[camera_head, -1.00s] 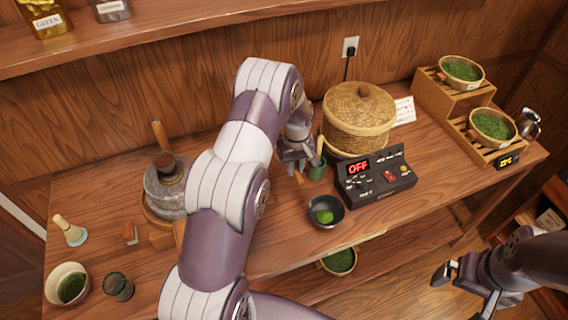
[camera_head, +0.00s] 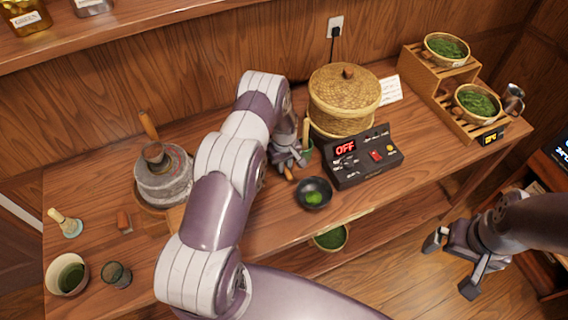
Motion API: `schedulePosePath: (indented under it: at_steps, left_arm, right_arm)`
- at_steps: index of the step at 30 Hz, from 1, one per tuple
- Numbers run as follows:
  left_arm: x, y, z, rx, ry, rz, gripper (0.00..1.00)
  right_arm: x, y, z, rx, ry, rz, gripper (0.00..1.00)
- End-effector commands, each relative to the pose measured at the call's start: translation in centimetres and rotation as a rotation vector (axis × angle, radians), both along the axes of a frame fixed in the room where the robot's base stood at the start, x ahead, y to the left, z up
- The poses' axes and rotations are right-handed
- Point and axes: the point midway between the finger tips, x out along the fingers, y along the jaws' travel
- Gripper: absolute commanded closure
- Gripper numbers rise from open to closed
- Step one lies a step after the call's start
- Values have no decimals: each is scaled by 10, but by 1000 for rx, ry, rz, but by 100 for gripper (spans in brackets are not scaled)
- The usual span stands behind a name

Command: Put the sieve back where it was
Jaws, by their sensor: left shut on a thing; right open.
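My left gripper (camera_head: 289,167) is above the table, just left of a green cup and behind the dark bowl (camera_head: 313,194). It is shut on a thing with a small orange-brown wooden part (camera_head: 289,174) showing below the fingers. The fingers and my arm hide most of it, so I cannot tell from the picture whether it is the sieve. No sieve shows clearly elsewhere. The dark bowl holds bright green powder. My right gripper (camera_head: 451,266) is open and empty, over the floor in front of the table's right part.
A control box (camera_head: 365,157) reading OFF stands right of the bowl, before a lidded woven basket (camera_head: 343,100). The green cup (camera_head: 307,152) holds a wooden stick. A stone mill (camera_head: 164,181) stands left.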

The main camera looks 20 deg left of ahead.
Motion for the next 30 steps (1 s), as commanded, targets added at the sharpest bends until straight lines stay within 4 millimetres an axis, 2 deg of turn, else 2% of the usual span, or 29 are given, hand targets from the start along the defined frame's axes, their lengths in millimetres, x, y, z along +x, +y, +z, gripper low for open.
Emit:
schedulePosePath:
  at_steps: [2,3,4,5,12,15,17,20,27,30]
  left_arm:
    - [0,0,-4,0,0,0,100]
    - [0,0,-2,0,0,0,68]
    - [0,0,-2,0,0,0,59]
    - [0,0,-2,0,0,0,56]
    - [0,0,-2,0,0,0,56]
    - [0,0,4,0,0,0,56]
    - [1,0,7,0,-1,0,56]
    - [0,0,24,1,-2,0,56]
    - [1,0,85,0,-4,0,56]
    - [0,0,105,1,-3,0,56]
  right_arm:
    - [0,0,-5,0,0,0,0]
    - [0,0,-3,0,0,0,0]
    - [0,0,-3,0,0,0,0]
    - [0,0,-3,0,0,0,0]
    - [0,0,-2,0,0,0,0]
    - [0,0,5,0,0,0,0]
    - [0,0,-1,0,-1,0,0]
    - [0,0,-10,0,0,0,0]
    - [0,0,-32,0,0,0,0]
    - [0,0,-37,0,0,0,0]
